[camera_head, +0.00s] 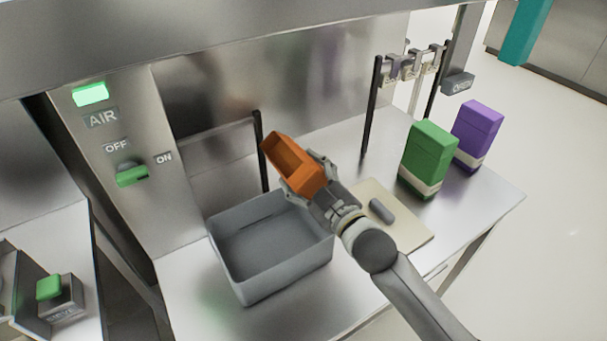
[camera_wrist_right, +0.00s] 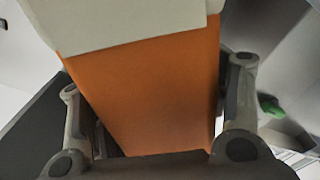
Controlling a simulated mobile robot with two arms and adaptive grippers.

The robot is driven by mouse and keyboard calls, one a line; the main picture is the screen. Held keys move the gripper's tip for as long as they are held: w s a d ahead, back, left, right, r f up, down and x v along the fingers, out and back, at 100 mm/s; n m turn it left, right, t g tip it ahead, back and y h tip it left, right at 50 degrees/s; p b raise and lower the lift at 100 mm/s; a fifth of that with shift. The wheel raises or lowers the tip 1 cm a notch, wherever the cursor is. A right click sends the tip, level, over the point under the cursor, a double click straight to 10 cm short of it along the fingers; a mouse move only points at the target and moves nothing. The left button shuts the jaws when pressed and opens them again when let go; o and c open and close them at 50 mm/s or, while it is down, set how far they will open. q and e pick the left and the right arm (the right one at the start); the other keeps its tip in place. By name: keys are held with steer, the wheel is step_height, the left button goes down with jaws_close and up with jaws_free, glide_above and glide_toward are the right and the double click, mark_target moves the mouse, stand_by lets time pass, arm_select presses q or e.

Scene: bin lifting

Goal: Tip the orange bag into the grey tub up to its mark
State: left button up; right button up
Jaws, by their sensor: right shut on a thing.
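The orange bag (camera_head: 283,153) is open at its top and tilted toward the left, above the back right corner of the grey tub (camera_head: 290,279). My right gripper (camera_head: 306,174) is shut on the bag's sides. The wrist view shows the bag (camera_wrist_right: 150,85) between the two fingers, with a cream band (camera_wrist_right: 110,25) across it. The tub stands on the steel bench, and its visible floor looks bare and grey. A thin dark line shows on its back inner wall; I cannot tell if it is the mark. No stream of contents shows. My left gripper is not in view.
A green bag (camera_head: 428,152) and a purple bag (camera_head: 477,130) stand upright at the right. A cream board (camera_head: 410,228) with a small grey cylinder (camera_head: 381,211) lies right of the tub. Black posts (camera_head: 371,105) rise behind. A panel with a green switch (camera_head: 132,175) stands left.

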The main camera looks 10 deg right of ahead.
steer(key=shift+w+d+f+n+b, duration=0.1)
steer(key=shift+d+f+n+b, duration=0.15)
steer(key=shift+n+b, duration=0.4)
steer(key=shift+w+d+f+n+b, duration=0.1)
steer(key=shift+d+n+b, duration=0.1)
steer(key=shift+n+b, duration=0.4)
steer(key=shift+w+d+f+n+b, duration=0.1)
steer(key=shift+d+f+n+b, duration=0.1)
steer(key=shift+f+n+b, duration=0.55)
steer(key=shift+w+d+f+n+b, duration=0.15)
steer(key=shift+f+n+b, duration=0.25)
steer(key=shift+n+b, duration=0.55)
stand_by(0.4)
steer(key=shift+d+f+n, duration=0.15)
steer(key=shift+f+n, duration=0.5)
steer(key=shift+f, duration=0.05)
steer(key=shift+s+f+n+b, duration=0.1)
steer(key=shift+f+n+b, duration=0.55)
steer(key=shift+f+n, duration=0.95)
